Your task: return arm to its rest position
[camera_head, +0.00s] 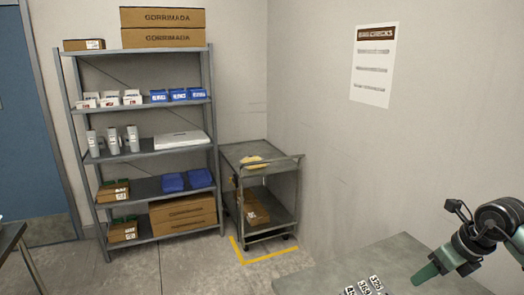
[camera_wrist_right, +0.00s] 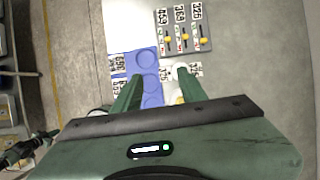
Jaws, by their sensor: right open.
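My right arm comes in at the lower right of the head view, and its green gripper (camera_head: 426,274) hangs over the grey table (camera_head: 400,255), pointing down and left. In the right wrist view the two green fingers of this gripper (camera_wrist_right: 158,88) stand apart. I see nothing clasped between them. Below them lies a blue tray (camera_wrist_right: 148,62) with round recesses, partly hidden by the fingers. My left gripper does not show in the head view.
A grey panel with yellow sliders (camera_wrist_right: 184,42) and number labels lies beyond the blue tray. A shelf rack (camera_head: 215,150) with boxes and bins stands at the back left. A grey cart (camera_head: 283,168) stands beside it, with yellow floor tape (camera_head: 268,256) around its base. The wall holds a poster (camera_head: 374,65).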

